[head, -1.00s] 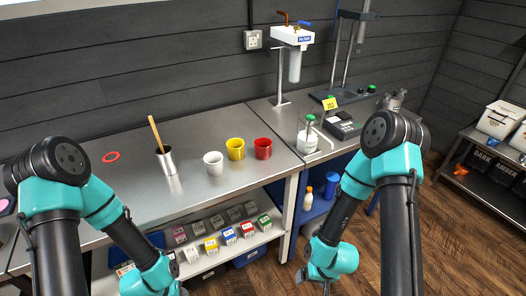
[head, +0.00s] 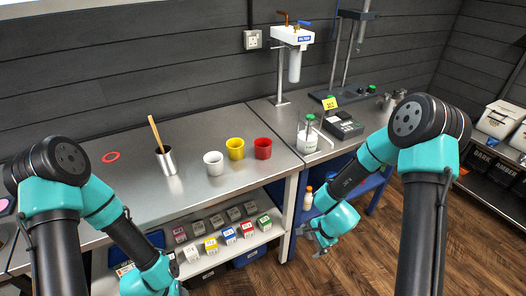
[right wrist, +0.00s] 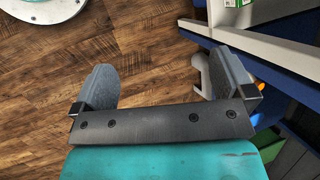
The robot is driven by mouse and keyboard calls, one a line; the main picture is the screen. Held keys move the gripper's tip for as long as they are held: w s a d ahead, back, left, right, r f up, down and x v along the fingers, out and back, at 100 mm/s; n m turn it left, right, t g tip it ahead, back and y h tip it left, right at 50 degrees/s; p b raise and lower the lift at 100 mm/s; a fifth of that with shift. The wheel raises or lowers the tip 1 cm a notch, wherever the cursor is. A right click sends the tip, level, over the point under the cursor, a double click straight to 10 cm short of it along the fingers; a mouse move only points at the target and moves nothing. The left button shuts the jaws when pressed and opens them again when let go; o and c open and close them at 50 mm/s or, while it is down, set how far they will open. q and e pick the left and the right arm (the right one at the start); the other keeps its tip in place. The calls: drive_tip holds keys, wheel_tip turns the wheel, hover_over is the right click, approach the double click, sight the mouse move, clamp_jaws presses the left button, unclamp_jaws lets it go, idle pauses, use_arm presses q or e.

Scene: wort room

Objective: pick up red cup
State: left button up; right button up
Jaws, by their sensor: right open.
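The red cup (head: 263,149) stands upright on the steel table (head: 205,190), at the right end of a row with a yellow cup (head: 235,149) and a white cup (head: 214,163). My right gripper (head: 318,243) is low in front of the table, below its top and well apart from the red cup. The red cup is not in the right wrist view. My left arm comes in at lower left; its gripper is out of the frame.
A steel holder (head: 167,161) with a wooden stick stands left of the cups. A glass bottle (head: 307,136) and a dark device (head: 342,126) stand to the right. A lower shelf (head: 200,262) carries several small boxes. The table's front is clear.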

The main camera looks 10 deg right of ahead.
drive_tip(key=w+a+r+m+t+y, duration=0.2)
drive_tip(key=w+r+m+t+y, duration=0.15)
drive_tip(key=w+r+m, duration=0.75)
drive_tip(key=m+t+y, duration=0.1)
drive_tip(key=m+t, duration=0.2)
drive_tip(key=t, duration=0.2)
approach(270, 151)
drive_tip(key=s+d+r, duration=0.3)
drive_tip(key=shift+s+a, duration=0.15)
drive_tip(key=shift+s, duration=0.05)
drive_tip(key=shift+g, duration=0.25)
drive_tip(key=x, duration=1.2)
drive_tip(key=shift+w+a, duration=0.1)
drive_tip(key=shift+a, duration=0.05)
drive_tip(key=shift+f+x, duration=0.25)
drive_tip(key=shift+x, duration=2.3)
